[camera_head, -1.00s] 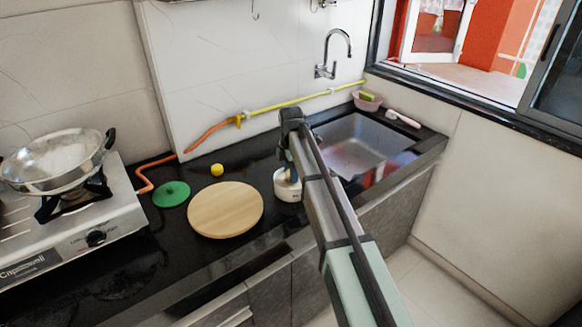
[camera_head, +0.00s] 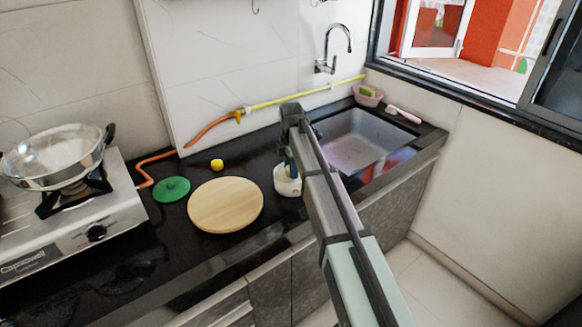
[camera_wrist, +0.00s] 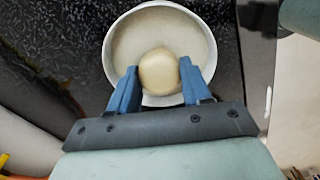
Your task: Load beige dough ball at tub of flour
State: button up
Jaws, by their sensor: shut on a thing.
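The beige dough ball (camera_wrist: 159,72) is between the blue fingers of my gripper (camera_wrist: 158,82) in the wrist view. My gripper is shut on it. The white round tub of flour (camera_wrist: 117,44) shows behind and around the ball, its pale inside facing the camera. The ball overlaps the lower middle of the tub's opening; I cannot tell whether it touches the flour. In the head view the tub (camera_head: 288,188) stands on the black counter, right of the wooden board, with my gripper (camera_head: 288,166) over it. The ball is not clear there.
A round wooden board (camera_head: 225,205) lies left of the tub. A green disc (camera_head: 172,189) and a yellow item (camera_head: 217,165) are further left, near a stove with a metal pan (camera_head: 62,152). A sink (camera_head: 352,145) is on the right.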

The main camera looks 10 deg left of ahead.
jog(key=shift+f, duration=0.5)
dwell(1.3)
jog(key=shift+r, duration=0.1)
jog(key=shift+r, duration=3.5)
